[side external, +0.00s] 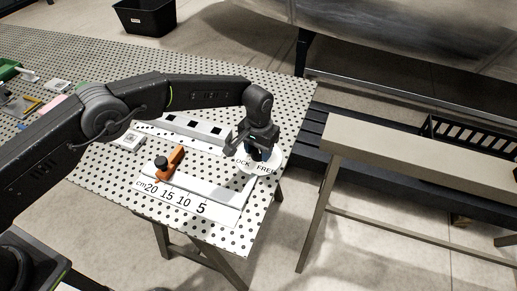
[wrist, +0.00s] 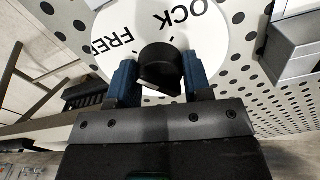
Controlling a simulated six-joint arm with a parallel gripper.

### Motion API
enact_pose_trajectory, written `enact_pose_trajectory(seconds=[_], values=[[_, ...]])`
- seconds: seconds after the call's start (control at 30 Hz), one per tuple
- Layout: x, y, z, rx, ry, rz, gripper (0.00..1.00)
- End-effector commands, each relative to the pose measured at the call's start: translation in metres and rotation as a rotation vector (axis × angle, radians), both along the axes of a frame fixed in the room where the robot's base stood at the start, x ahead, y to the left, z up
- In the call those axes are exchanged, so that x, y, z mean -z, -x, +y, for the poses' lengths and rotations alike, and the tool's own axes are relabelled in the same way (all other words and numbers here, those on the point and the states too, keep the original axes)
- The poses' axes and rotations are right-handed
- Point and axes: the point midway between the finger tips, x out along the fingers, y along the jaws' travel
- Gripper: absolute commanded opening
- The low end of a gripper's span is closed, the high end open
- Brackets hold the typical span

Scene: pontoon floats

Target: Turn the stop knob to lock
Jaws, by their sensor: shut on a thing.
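The stop knob (wrist: 160,64) is a black round knob on a white dial disc (wrist: 210,38) in the wrist view. The disc carries the printed words FREE and LOCK, the second partly cut off by the frame edge. In the side view the disc (side external: 271,165) lies at the right corner of the perforated table. My gripper (wrist: 161,78) has one blue finger on each side of the knob and is shut on it. It also shows over the disc in the side view (side external: 257,158). The knob's exact pointing direction is hard to tell.
A white ruler plate (side external: 190,203) marked in cm lies in front, with an orange piece with a black knob (side external: 172,161) on it. A white slotted bar (side external: 194,127) lies behind. A grey bench (side external: 400,148) stands to the right, beyond the table edge.

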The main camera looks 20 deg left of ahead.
Motion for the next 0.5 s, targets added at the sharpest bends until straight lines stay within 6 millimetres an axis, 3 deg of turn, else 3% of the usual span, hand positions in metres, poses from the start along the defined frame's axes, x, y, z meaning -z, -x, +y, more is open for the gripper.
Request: enact_pose_trajectory(seconds=[0.5], values=[[-0.0007,-0.0004,0.0,0.484,0.0,-0.001,0.22]])
